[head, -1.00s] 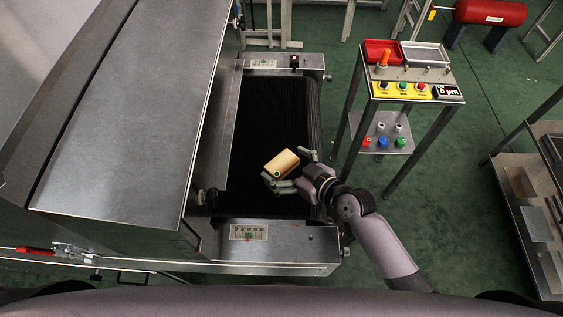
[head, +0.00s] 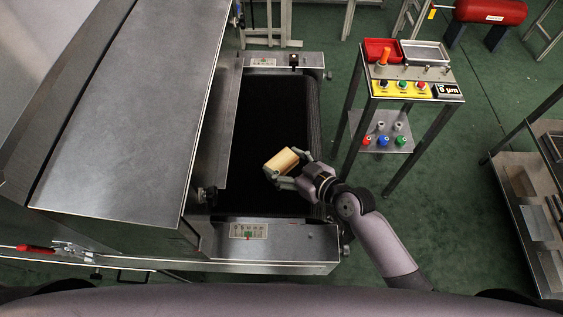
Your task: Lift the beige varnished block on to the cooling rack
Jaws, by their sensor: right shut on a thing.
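The beige block (head: 282,160) is in the head view, above the black conveyor belt (head: 268,110) at the dryer's mouth. My right gripper (head: 282,166) is shut on it, one finger on each side. The block looks tilted in the grip, and its far side is hidden. My left gripper is not in view. I cannot tell which thing is the cooling rack; a metal shelf unit (head: 519,173) stands at the right edge, partly cut off.
The steel dryer housing (head: 120,110) fills the left. A control stand (head: 413,74) with buttons, a red tray (head: 379,50) and a grey tray (head: 425,53) stands right of the belt. Green floor lies open between stand and shelf unit. A red tank (head: 490,11) is at the back.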

